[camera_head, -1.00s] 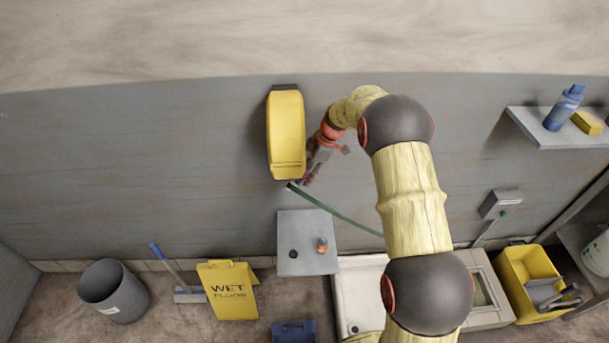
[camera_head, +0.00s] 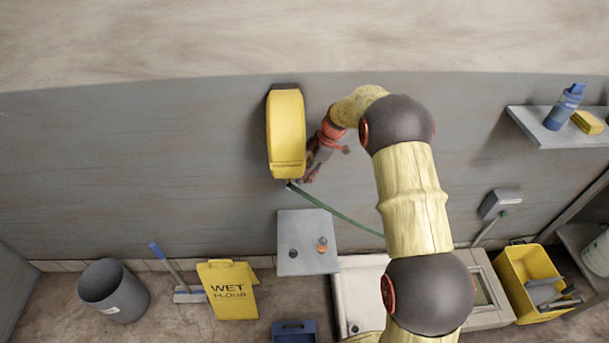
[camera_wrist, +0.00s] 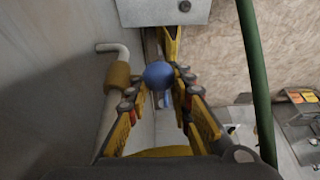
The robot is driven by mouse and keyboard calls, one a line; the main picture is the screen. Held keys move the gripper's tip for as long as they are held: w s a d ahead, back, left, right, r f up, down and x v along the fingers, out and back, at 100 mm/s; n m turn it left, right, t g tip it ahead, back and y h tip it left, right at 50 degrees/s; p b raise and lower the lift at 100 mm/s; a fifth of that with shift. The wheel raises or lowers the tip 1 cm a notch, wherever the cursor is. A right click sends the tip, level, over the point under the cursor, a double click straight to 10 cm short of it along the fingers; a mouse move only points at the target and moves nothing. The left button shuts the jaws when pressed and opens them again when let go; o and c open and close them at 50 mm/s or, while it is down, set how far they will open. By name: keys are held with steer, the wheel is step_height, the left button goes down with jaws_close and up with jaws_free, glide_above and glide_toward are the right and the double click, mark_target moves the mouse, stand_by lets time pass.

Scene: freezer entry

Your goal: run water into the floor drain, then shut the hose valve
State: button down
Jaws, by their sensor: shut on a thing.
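A yellow hose reel (camera_head: 286,130) hangs on the grey wall, and a green hose (camera_head: 340,218) runs from its lower end down to the right. The green hose (camera_wrist: 254,80) also passes along the right of the wrist view. My gripper (camera_head: 309,179) is beside the reel's lower right. In the wrist view my gripper (camera_wrist: 159,84) is shut on a round blue knob (camera_wrist: 158,75), which looks like the hose valve's handle. A bent pale pipe with a yellow-brown sleeve (camera_wrist: 118,75) is left of it. I cannot make out the floor drain or any running water.
A small grey stand (camera_head: 306,260) holds two small items below the reel. A white basin (camera_head: 350,300) is partly behind my arm. A grey bin (camera_head: 113,291), a yellow wet-floor sign (camera_head: 228,290) and a yellow bucket (camera_head: 525,265) stand on the floor. A shelf (camera_head: 555,138) is at upper right.

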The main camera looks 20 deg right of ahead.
steer(key=d+f+t+y+b, duration=0.2)
steer(key=f+y+b, duration=0.3)
steer(key=b, duration=1.4)
steer(key=d+y, duration=0.1)
steer(key=y, duration=0.2)
steer(key=shift+s+f, duration=0.25)
steer(key=shift+f, duration=0.05)
steer(key=shift+d+y, duration=0.1)
steer(key=shift+y, duration=0.2)
steer(key=c, duration=1.8)
jaws_free()
steer(key=shift+c, duration=0.2)
steer(key=v, duration=1.2)
